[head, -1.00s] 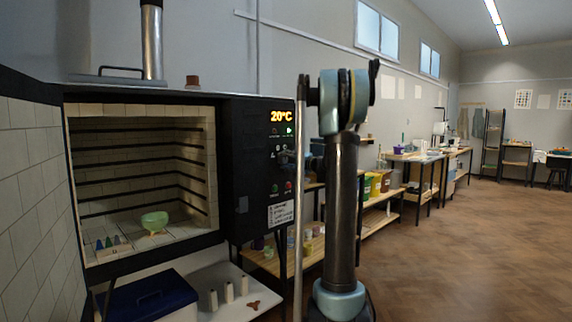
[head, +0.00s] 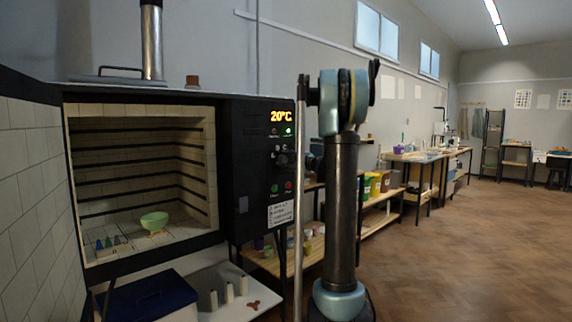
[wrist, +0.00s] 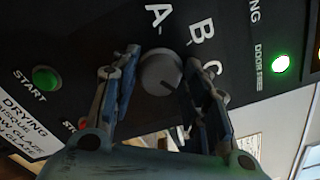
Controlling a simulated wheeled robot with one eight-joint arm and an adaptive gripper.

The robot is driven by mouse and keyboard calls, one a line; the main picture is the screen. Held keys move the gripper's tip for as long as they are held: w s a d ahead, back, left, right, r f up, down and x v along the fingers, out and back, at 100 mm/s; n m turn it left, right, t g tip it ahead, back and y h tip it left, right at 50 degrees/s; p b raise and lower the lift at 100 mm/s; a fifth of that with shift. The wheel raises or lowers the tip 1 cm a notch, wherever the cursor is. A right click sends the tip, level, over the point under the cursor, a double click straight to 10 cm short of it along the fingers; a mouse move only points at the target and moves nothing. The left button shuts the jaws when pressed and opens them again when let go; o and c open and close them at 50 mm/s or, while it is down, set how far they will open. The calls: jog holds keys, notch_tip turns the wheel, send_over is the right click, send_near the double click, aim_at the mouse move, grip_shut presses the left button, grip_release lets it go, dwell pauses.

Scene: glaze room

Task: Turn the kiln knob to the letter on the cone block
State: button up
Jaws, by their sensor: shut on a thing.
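The kiln knob (wrist: 161,72) is a round grey dial on the black panel in the wrist view. Letters A (wrist: 157,15), B (wrist: 201,30) and C (wrist: 212,68) are printed around it. A dark mark shows on its lower right face; which letter it points to is unclear. My gripper (wrist: 170,68) has a finger on either side of the knob and is shut on it. In the head view the kiln (head: 240,215) stands open. The cone block (head: 108,247), with several small dark cones, sits inside at the front left; its letter is too small to read.
A green bowl (head: 154,221) stands in the kiln chamber. The panel has a lit green door light (wrist: 281,63), a green start button (wrist: 46,78) and a red button, partly hidden. Open floor lies to the right.

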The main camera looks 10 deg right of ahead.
jog(key=shift+d+f+m, duration=0.1)
jog(key=shift+m, duration=0.7)
jog(key=o, duration=0.9)
jog(key=shift+w, duration=0.1)
jog(key=v, duration=1.2)
jog(key=shift+f, duration=0.1)
